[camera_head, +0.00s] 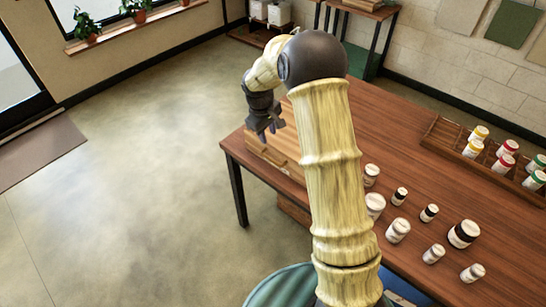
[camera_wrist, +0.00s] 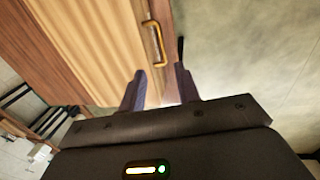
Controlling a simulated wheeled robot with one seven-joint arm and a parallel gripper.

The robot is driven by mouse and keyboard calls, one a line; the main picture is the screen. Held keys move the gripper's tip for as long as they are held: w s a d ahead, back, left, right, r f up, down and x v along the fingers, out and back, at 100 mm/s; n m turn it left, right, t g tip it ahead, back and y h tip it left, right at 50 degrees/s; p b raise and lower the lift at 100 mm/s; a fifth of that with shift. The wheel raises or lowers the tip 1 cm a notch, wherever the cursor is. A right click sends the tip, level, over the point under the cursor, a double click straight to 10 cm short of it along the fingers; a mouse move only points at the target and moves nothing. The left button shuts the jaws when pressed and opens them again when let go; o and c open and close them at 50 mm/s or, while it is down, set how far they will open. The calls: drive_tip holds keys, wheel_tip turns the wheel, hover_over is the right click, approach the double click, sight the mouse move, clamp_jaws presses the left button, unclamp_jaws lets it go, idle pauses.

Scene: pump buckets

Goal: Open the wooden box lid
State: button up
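The wooden box (camera_head: 277,157) is light brown and sits at the left end of the table, partly hidden behind my arm. In the wrist view its pale, grained wood (camera_wrist: 90,45) fills the upper left. A brass handle (camera_wrist: 156,43) is fixed near the box's right edge there. My gripper (camera_head: 267,132) is above the box's left part in the head view. In the wrist view my gripper (camera_wrist: 160,78) is open, its two dark fingers apart, with the handle just beyond the fingertips and nothing held. The lid appears closed.
The brown table (camera_head: 400,180) carries several white jars (camera_head: 397,231) right of my arm. A wooden rack (camera_head: 440,135) with coloured-lid jars stands at the far right. Bare floor (camera_head: 130,190) lies left of the table. A side table (camera_head: 365,20) stands behind.

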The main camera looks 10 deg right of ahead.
sight(274, 161)
drive_tip(key=f+p, duration=0.1)
drive_tip(key=f, duration=0.3)
drive_tip(key=w+d+f, duration=0.1)
drive_tip(key=f, duration=0.4)
drive_tip(key=d+f+p, duration=0.1)
drive_tip(key=f, duration=0.4)
drive_tip(key=shift+w+d+f+p, duration=0.1)
drive_tip(key=shift+w+f+p, duration=0.15)
drive_tip(key=shift+p, duration=0.1)
drive_tip(key=shift+c, duration=0.2)
clamp_jaws()
